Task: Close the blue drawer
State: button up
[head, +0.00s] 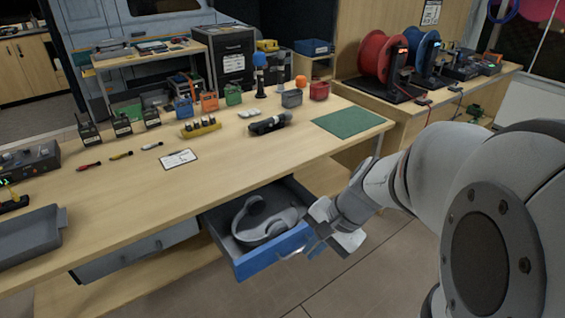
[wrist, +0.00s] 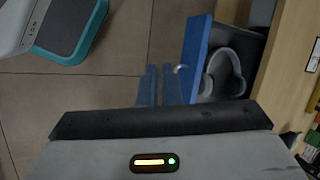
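The blue drawer (head: 272,252) is pulled out from under the long wooden workbench, with its blue front facing the aisle. Grey headphones (head: 265,222) lie inside it. In the wrist view, the blue front (wrist: 197,50) is seen from above as a narrow strip, with a small pale handle (wrist: 181,68) on its outer side. My gripper (head: 312,249) is at the right end of the drawer front, on the outer side. In the wrist view, its two fingers (wrist: 160,85) lie side by side, almost together, with nothing seen between them. Whether they touch the drawer is unclear.
A second, grey drawer front (head: 135,262) sits under the bench to the left. The workbench top (head: 110,205) holds radios, tools, a green mat (head: 347,121) and a grey tray (head: 30,235). Tiled floor in front of the drawer is clear.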

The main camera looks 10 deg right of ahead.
jog(key=w+d+f+m+t+b, duration=0.1)
jog(key=w+d+f+m, duration=0.1)
jog(key=d+f+m, duration=0.1)
jog(key=w+d+f+m+t+y+b, duration=0.1)
jog(key=w+d+f+m+t+b, duration=0.1)
jog(key=m, duration=0.3)
jog(key=w+d+f+m+t+y+b, duration=0.1)
jog(key=w+d+f+m, duration=0.2)
jog(key=d+f, duration=0.1)
jog(key=shift+f+m+t, duration=0.1)
jog(key=shift+m+t, duration=0.3)
grip_shut()
jog(key=w+d+f+m+t+h+b, duration=0.2)
jog(key=d+f+m+t+b, duration=0.3)
jog(key=d+m, duration=0.55)
jog(key=w+a+f, duration=0.2)
jog(key=w, duration=0.4)
jog(key=w+a+f+n, duration=0.1)
jog(key=w+f, duration=0.2)
jog(key=w, duration=0.2)
jog(key=shift+w+a+f+g, duration=0.2)
jog(key=shift+w+a+g, duration=0.1)
jog(key=shift+w+a, duration=0.1)
